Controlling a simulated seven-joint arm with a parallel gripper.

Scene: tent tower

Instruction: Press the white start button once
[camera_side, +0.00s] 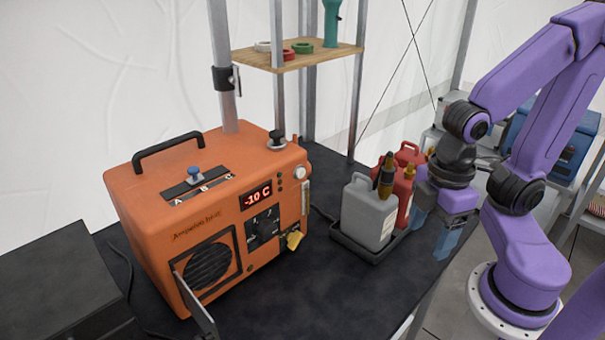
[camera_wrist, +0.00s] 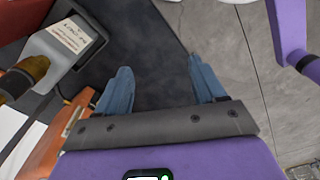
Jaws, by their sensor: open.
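An orange machine (camera_side: 215,180) stands on the dark table, with a "-10 C" red display (camera_side: 256,195) on its front. A round white button (camera_side: 299,172) sits at the upper right of that front, unobstructed in the side view. My gripper (camera_side: 434,228) is at the table's right edge, beyond the canisters and well to the right of the machine. Its blue fingers point down, apart, with nothing between them. In the wrist view the open gripper (camera_wrist: 159,66) is over the table edge and floor; the white button does not show there.
A wooden shelf (camera_side: 330,56) hangs above. A padlock-like yellow tag (camera_side: 294,240) hangs on the machine's front.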

